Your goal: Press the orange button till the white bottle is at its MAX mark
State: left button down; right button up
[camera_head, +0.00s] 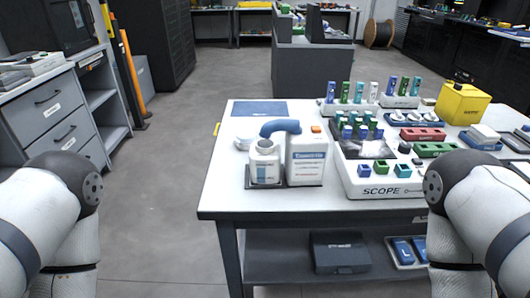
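The orange button (316,129) sits on top of a white dispenser (306,158) near the table's front left. A thick blue spout (280,127) curves from the dispenser's top toward the left. The white bottle (264,164) stands upright under the spout's left end, just left of the dispenser. Both stand on a dark tray (285,186). A MAX mark and the liquid level in the bottle cannot be made out. Both my arms show at the lower left and lower right, but both grippers are outside the picture.
A white cap-like piece (243,143) lies left of the bottle. A blue mat (259,108) lies at the table's back left. A white SCOPE rack (378,188) with several coloured blocks stands right of the dispenser. A yellow container (462,103) is further right. The table's front left corner is clear.

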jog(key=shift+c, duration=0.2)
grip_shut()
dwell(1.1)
